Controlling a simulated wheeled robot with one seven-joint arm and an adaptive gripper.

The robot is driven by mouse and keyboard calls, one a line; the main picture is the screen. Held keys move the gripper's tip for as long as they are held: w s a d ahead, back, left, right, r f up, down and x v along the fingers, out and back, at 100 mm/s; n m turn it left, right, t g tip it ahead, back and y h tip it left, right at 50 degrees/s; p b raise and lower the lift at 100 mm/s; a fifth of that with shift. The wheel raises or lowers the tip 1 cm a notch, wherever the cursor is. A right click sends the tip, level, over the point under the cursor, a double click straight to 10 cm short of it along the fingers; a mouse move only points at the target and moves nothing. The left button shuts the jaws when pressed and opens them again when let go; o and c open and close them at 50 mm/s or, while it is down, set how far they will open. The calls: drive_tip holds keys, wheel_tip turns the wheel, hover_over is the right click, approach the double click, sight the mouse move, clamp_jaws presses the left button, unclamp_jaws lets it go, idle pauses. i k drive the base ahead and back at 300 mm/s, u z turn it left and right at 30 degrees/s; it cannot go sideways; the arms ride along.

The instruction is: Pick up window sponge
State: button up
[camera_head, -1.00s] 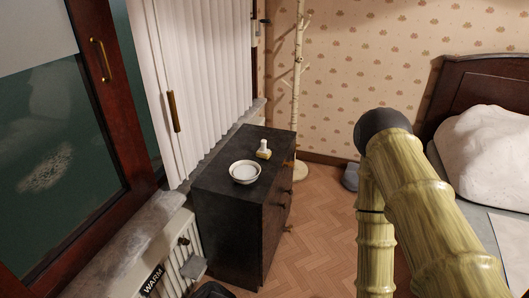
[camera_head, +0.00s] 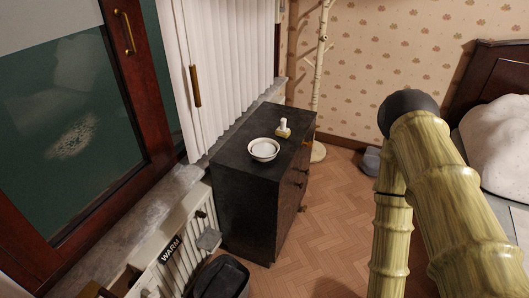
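I cannot tell for sure which thing is the window sponge. A small pale yellow item with a white top (camera_head: 283,129) stands on the dark dresser (camera_head: 238,165), behind a white bowl (camera_head: 263,150). My bamboo-like arm rises on the right side of the view, with a dark round joint at its top. My gripper is out of view.
The window's dark red frame (camera_head: 155,100) fills the left, above a worn grey sill (camera_head: 135,225). A radiator marked WARM (camera_head: 170,252) is below it. A black container (camera_head: 222,278) stands at the bottom. Wooden floor (camera_head: 335,230) is clear right of the dresser. A bed (camera_head: 500,150) stands at right.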

sight(282, 131)
drive_tip(key=z, duration=1.1)
drive_tip(key=i, duration=1.75)
drive_tip(key=u, duration=1.7)
